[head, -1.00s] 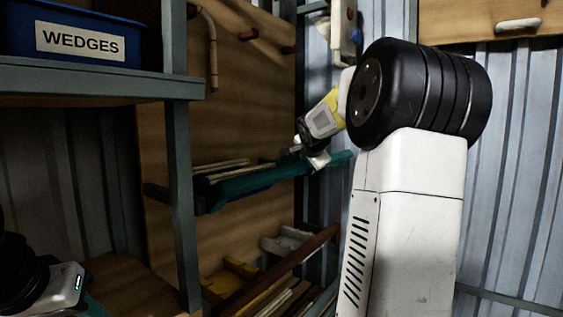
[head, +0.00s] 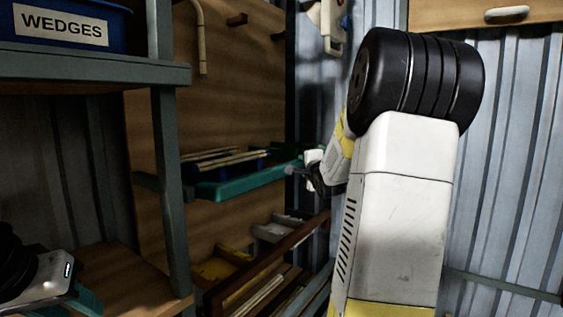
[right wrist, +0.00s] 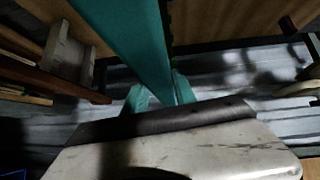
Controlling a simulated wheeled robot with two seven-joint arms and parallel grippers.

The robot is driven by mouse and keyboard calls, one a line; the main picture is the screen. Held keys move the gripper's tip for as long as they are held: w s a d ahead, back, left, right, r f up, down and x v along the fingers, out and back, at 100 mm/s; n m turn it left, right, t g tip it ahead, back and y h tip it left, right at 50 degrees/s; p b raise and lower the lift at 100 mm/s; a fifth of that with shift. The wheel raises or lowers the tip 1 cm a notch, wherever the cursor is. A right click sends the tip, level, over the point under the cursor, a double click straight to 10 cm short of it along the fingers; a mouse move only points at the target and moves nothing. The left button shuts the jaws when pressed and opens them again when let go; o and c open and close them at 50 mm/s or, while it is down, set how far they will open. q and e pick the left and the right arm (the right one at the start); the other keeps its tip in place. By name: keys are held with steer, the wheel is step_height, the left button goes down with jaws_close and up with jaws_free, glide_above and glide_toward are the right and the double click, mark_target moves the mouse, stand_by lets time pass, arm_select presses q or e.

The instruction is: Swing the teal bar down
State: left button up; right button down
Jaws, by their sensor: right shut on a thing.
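The teal bar (head: 240,185) runs slantwise along the front of a rack of pale sticks, rising slightly to the right in the head view. In the right wrist view the teal bar (right wrist: 130,40) runs from the top edge down to my jaws. My right gripper (head: 298,170) is at the bar's right end. In the right wrist view the right gripper (right wrist: 160,95) is shut on the bar, its fingers on either side. The bar's end between the fingers is partly hidden. My left gripper (head: 84,300) shows only partly at the lower left, away from the bar; its jaws are unclear.
A blue WEDGES bin (head: 70,25) sits on a grey shelf (head: 90,75) at the upper left. A shelf post (head: 168,200) stands left of the bar. Below the bar, a brown rail (head: 270,262) fronts a lower rack with a yellow bin (head: 215,268). Corrugated wall (head: 510,150) is at the right.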

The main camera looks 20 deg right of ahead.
steer(key=shift+f+m+t, duration=0.3)
steer(key=shift+f+m, duration=0.1)
stand_by(0.3)
steer(key=c, duration=1)
jaws_free()
steer(key=shift+a, duration=0.1)
steer(key=shift+s, duration=0.1)
steer(key=v, duration=0.7)
steer(key=shift+s, duration=0.25)
